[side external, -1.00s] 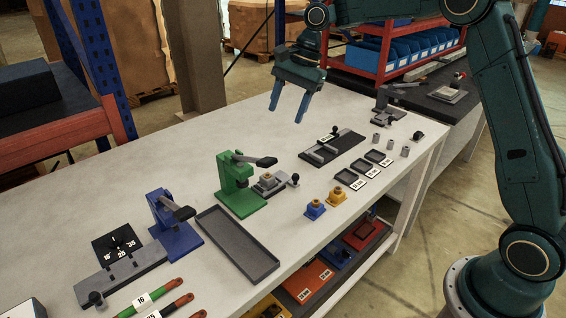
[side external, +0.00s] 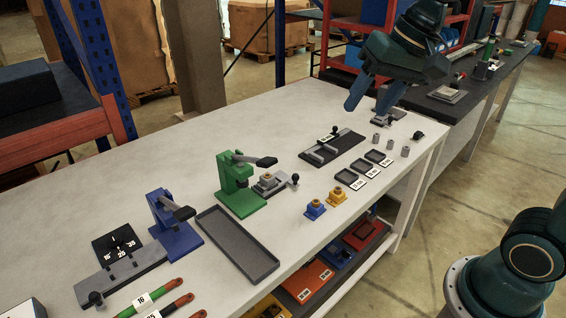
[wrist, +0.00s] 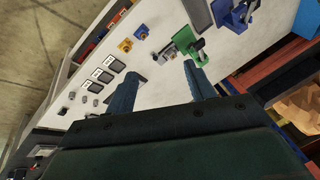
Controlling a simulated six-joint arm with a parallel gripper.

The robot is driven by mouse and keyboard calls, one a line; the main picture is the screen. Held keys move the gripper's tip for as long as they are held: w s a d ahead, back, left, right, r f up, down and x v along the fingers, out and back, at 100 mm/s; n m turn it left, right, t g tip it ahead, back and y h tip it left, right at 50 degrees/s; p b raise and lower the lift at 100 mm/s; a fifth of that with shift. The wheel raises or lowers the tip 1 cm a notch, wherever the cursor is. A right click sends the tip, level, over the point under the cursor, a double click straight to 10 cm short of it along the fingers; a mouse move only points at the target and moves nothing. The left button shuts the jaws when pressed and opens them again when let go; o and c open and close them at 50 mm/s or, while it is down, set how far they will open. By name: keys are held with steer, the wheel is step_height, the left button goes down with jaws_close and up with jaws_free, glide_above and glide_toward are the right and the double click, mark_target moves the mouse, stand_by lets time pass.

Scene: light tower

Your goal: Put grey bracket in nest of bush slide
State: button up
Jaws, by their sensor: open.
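A small grey piece with a tan top, seemingly the grey bracket (side external: 267,178), sits on the grey slide (side external: 281,187) beside the green press (side external: 237,184). I cannot tell how deep it sits, and the nest beneath it is hidden. The slide also shows in the wrist view (wrist: 167,53), small, beyond my fingers. My gripper (side external: 370,97) is open and empty, high above the far right end of the bench. Its two fingers (wrist: 160,76) are apart with only bench between them in the wrist view.
A blue bracket (side external: 315,209) and a yellow bracket (side external: 337,196) stand near the front edge. A grey tray (side external: 238,247), a blue press (side external: 174,226) and a dark fixture (side external: 332,148) stand around the green press. Several small labelled trays (side external: 362,167) lie to the right. The bench's back left is clear.

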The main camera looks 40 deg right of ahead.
steer(key=s+d+f+n, duration=0.1)
steer(key=s+f+n, duration=0.1)
steer(key=s, duration=0.4)
steer(key=s+d+f+n+t+h, duration=0.1)
steer(key=s+f+n, duration=0.1)
steer(key=s, duration=0.5)
steer(key=shift+d+f+n+h, duration=0.3)
steer(key=shift+f+n, duration=0.05)
steer(key=shift+n, duration=0.15)
